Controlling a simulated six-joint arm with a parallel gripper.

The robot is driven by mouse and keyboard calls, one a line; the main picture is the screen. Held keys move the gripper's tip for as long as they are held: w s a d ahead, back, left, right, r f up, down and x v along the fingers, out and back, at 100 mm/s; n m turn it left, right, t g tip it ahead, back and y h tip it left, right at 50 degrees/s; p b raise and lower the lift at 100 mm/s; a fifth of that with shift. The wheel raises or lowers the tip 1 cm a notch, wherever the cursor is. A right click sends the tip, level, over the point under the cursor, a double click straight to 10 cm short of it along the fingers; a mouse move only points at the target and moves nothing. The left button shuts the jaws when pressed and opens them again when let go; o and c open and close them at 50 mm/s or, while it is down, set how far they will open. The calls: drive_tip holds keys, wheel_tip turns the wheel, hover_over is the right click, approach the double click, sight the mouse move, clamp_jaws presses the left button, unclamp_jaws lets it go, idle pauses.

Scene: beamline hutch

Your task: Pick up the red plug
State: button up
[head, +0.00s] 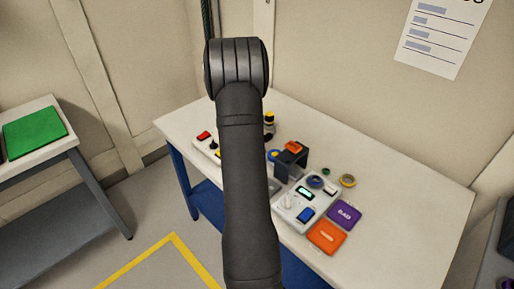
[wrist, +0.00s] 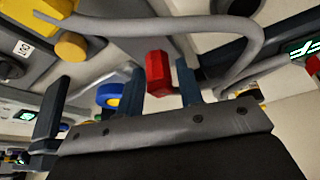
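The red plug (wrist: 158,75) is a blocky red piece near the middle of the wrist view. My gripper (wrist: 160,68) reaches up from the wide grey bar at the bottom of that view. Its two dark fingers stand apart, one on each side of the plug in the picture. A narrow gap shows beside the plug, so the gripper looks open. I cannot tell how far the plug lies beyond the fingertips. In the head view my arm hides my gripper, and I cannot make out the plug for certain.
The white table (head: 405,215) holds a grey device (head: 306,205), an orange box (head: 327,236), a purple box (head: 344,215) and a dark bracket (head: 291,165). Grey cable (wrist: 240,50) loops close to the plug. A blue ring (wrist: 109,95) lies left of it. The table's right side is clear.

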clamp_jaws()
wheel_tip(320, 180, up, 10)
idle(0.4)
idle(0.4)
